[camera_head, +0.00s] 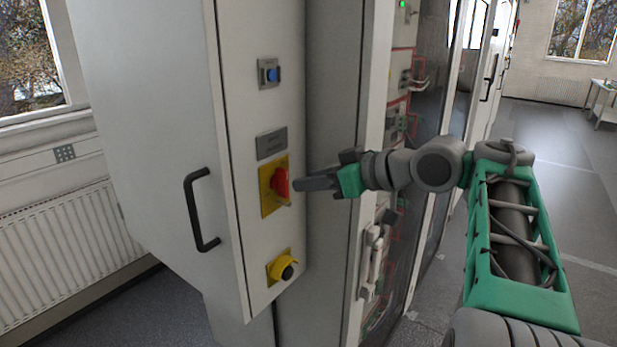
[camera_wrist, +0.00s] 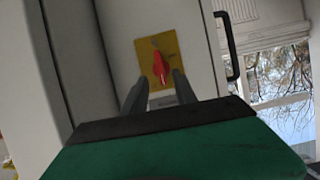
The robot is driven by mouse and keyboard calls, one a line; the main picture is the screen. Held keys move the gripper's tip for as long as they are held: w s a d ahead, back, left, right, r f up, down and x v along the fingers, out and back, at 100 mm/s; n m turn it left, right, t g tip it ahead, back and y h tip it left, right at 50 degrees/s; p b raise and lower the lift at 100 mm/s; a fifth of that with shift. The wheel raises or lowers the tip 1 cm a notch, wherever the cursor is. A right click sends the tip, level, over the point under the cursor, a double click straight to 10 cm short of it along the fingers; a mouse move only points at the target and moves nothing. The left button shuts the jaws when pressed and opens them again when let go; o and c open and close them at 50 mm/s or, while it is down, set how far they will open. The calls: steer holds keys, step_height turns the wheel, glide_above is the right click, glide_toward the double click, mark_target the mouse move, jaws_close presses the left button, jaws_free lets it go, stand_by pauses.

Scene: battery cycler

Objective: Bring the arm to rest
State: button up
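My gripper (camera_head: 298,185) is at the end of my green and grey arm, in front of the cabinet's narrow panel. Its fingers point left toward a red rotary switch (camera_head: 281,185) on a yellow plate (camera_head: 267,202). In the wrist view the two fingers (camera_wrist: 156,88) stand apart with a gap between them. The red switch (camera_wrist: 160,66) shows just past the fingertips and is framed by them. Nothing is seen held. Whether the fingertips touch the switch I cannot tell.
A black handle (camera_head: 196,210) juts from the cabinet door. Cabinets with red-edged shelves (camera_head: 400,104) stand close behind my wrist. Open floor (camera_head: 560,200) lies to the right.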

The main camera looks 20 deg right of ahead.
steer(key=shift+v, duration=1)
steer(key=s+a+f+m+g+h+b, duration=0.1)
steer(key=a+f+m+h, duration=0.15)
steer(key=f, duration=0.35)
steer(key=s+a+f+m+g+h+b, duration=0.1)
steer(key=a+f+h, duration=0.15)
steer(key=f, duration=0.35)
steer(key=s+d+f+m+g+h+b, duration=0.2)
steer(key=s+f+m+g+h, duration=0.1)
steer(key=s+f, duration=1.2)
step_height(320, 180, down, 3)
steer(key=shift+r+m+g+h, duration=0.2)
steer(key=shift+m+g+h, duration=0.1)
steer(key=shift+m+g, duration=0.3)
